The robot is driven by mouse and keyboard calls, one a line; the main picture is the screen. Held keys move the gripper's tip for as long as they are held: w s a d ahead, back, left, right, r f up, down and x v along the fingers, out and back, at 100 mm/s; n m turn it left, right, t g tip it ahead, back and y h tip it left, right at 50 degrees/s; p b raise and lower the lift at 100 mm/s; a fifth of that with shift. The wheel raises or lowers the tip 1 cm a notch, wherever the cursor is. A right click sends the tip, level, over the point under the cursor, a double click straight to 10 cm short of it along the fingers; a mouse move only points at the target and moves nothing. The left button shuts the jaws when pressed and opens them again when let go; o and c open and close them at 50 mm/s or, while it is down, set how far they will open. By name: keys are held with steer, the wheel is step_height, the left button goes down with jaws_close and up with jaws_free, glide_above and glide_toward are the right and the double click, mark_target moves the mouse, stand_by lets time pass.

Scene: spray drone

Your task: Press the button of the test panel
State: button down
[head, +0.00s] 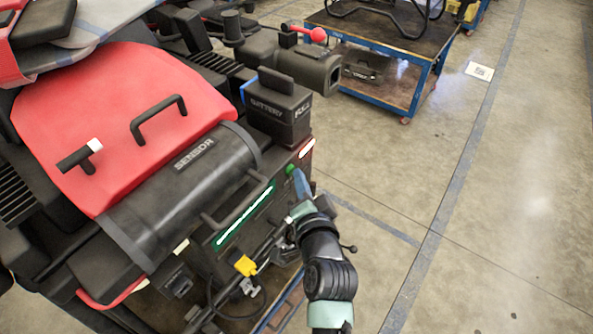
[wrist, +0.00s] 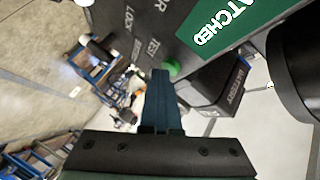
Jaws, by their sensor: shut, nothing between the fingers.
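The test panel (wrist: 140,22) is a dark face with white lettering, including TEST and LOCK, in the wrist view. A round green button (wrist: 173,68) sits at its lower edge, near the word TEST. The button also shows in the head view (head: 290,169) on the side of the machine. My gripper (wrist: 160,74) is shut and empty. Its blue-grey fingertips lie just left of the button in the wrist view, and just below it in the head view (head: 299,178). I cannot tell whether they touch it.
The red and black machine (head: 125,95) fills the left, with a black battery block (head: 277,108) above the button. A blue cart (head: 385,60) stands behind; the floor (head: 500,210) at right is free.

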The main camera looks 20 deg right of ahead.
steer(key=shift+s+d, duration=0.15)
steer(key=shift+s, duration=0.1)
steer(key=s+d+b, duration=0.2)
steer(key=s+d, duration=0.1)
steer(key=s, duration=0.1)
steer(key=shift+s+d, duration=0.35)
steer(key=shift+s, duration=0.05)
stand_by(0.9)
